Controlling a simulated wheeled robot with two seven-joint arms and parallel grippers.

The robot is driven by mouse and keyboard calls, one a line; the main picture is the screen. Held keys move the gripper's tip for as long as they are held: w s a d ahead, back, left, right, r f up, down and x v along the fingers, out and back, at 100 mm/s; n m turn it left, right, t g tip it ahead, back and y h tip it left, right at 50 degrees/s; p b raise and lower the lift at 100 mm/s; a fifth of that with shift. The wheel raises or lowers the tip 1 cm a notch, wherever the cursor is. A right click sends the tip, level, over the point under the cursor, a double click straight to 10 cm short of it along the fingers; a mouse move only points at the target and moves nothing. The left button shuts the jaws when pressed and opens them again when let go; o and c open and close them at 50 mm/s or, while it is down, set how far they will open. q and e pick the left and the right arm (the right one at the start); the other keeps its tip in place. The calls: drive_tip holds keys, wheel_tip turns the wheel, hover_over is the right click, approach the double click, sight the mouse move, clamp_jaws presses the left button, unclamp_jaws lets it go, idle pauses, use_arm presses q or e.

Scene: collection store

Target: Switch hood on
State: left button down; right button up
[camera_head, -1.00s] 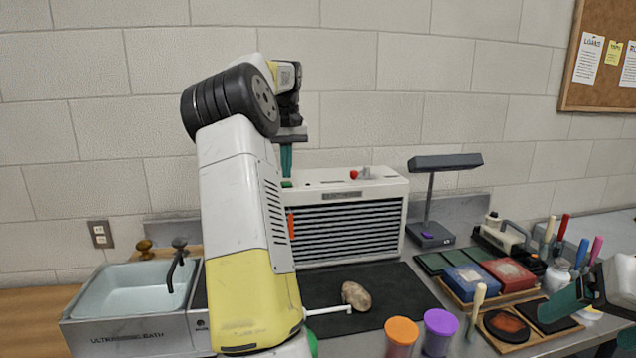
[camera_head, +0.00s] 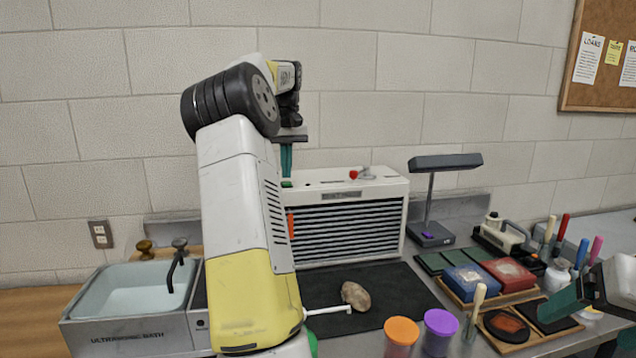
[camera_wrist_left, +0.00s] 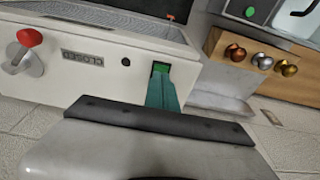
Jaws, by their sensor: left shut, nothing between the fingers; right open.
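The hood (camera_head: 350,228) is a white box with dark front louvres, standing against the wall at the back of the bench. On its top are a red-knobbed lever (camera_head: 354,174), a small label plate and a green button (camera_head: 287,184). In the left wrist view the plate reads "CLOSED" and the green button (camera_wrist_left: 161,67) shows at the fingertips. My left gripper (camera_head: 286,165) is shut and empty, pointing down, its tips at the green button; I cannot tell how far it is pressed. My right gripper (camera_head: 572,300) is open and empty at the right edge.
An ultrasonic bath (camera_head: 130,338) stands at the left. A brown lump (camera_head: 355,296) lies on the black mat (camera_head: 400,290). Orange (camera_head: 402,330) and purple (camera_head: 441,322) lidded jars stand in front. A lamp (camera_head: 432,236), boxes and upright tools crowd the right side.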

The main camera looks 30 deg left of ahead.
sight(287, 183)
use_arm(q)
drive_tip(key=shift+f, duration=0.85)
idle(0.7)
drive_tip(key=shift+r, duration=3.55)
